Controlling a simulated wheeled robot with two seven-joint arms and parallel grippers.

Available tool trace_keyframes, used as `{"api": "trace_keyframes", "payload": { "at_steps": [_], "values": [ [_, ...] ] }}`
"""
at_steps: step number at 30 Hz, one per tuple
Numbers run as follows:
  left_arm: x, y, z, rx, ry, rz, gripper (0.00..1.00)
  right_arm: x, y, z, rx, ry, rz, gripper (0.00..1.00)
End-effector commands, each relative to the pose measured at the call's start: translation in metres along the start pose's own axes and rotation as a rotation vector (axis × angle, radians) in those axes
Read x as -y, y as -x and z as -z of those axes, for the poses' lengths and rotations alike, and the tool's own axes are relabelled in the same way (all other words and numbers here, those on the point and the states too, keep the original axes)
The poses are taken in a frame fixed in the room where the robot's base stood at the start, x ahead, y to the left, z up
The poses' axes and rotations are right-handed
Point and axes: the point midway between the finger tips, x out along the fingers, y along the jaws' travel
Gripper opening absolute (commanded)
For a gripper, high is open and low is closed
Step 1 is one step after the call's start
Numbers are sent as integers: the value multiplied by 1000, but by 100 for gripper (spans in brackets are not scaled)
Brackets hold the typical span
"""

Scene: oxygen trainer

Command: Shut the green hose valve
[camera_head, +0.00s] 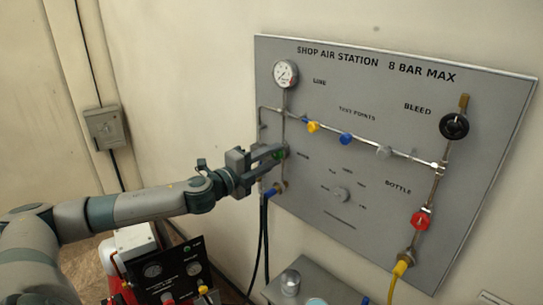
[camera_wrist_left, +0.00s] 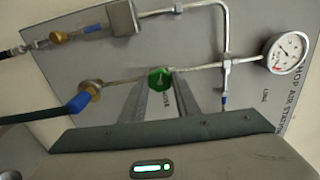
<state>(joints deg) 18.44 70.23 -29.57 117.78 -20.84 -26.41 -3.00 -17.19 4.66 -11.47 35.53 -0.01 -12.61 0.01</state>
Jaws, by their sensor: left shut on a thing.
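The green hose valve knob (camera_wrist_left: 160,79) sits on a pipe of the grey panel, above a HOSE label. In the head view only a little of its green (camera_head: 280,154) shows, mostly hidden by my gripper. My left gripper (camera_head: 277,152) reaches the panel from the left and is shut on the green knob. In the left wrist view its two fingers run up to either side of the knob. My right gripper is in neither view.
The panel (camera_head: 400,100) also bears a pressure gauge (camera_head: 285,73), a black bleed knob (camera_head: 454,126), a red bottle valve (camera_head: 420,220) and coloured test points (camera_head: 346,138). A dark hose (camera_head: 265,235) hangs below the gripper. A cart with gauges (camera_head: 165,270) stands under my arm.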

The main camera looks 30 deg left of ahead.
Motion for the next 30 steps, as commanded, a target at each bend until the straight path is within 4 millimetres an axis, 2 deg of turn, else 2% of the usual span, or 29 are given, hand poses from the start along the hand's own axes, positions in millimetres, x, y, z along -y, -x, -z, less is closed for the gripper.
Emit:
{"api": "trace_keyframes", "payload": {
  "at_steps": [30],
  "values": [
    [0,0,0,-2,-962,-3,6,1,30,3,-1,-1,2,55]
  ]
}}
